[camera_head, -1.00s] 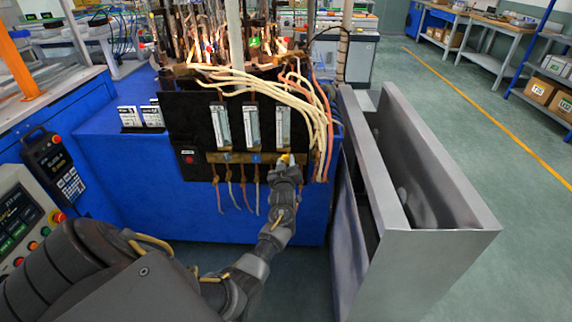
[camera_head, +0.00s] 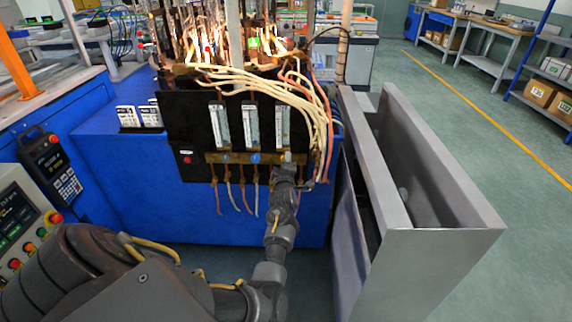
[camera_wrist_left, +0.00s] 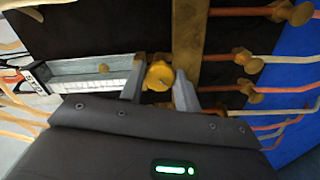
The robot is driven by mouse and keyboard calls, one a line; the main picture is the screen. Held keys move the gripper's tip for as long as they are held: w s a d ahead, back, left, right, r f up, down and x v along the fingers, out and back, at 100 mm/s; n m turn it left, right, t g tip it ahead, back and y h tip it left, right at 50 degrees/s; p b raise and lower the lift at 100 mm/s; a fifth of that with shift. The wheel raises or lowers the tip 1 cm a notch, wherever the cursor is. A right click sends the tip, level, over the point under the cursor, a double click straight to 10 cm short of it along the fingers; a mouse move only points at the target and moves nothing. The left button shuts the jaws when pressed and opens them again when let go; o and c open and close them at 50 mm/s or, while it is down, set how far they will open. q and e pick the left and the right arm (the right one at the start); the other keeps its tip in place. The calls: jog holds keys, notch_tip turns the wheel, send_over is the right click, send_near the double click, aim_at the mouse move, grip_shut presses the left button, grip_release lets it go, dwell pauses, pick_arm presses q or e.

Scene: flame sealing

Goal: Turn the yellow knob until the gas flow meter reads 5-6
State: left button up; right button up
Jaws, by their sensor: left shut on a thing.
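The yellow knob (camera_wrist_left: 159,76) sits at the base of a flow meter in the left wrist view. My left gripper (camera_wrist_left: 160,88) has its two fingers on either side of the knob and is shut on it. In the head view my left gripper (camera_head: 287,160) reaches the right end of the brass strip and hides the knob. The rightmost gas flow meter (camera_head: 282,126) stands above it on the black panel. This meter (camera_wrist_left: 95,75) lies sideways in the left wrist view, with a small float in its tube. I cannot read its scale. My right gripper is not in view.
Two more flow meters (camera_head: 220,124) (camera_head: 251,125) stand to the left on the panel, one with a blue knob (camera_head: 256,158) below. Cream and red hoses (camera_head: 318,105) hang close right of my gripper. A grey metal trough (camera_head: 440,190) stands farther right.

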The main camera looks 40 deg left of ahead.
pick_arm(q)
jog(key=shift+n+b, duration=0.3)
jog(key=shift+n, duration=2.4)
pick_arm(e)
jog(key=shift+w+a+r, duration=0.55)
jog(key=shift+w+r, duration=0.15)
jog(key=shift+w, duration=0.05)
pick_arm(q)
jog(key=o, duration=0.9)
jog(key=shift+o, duration=0.2)
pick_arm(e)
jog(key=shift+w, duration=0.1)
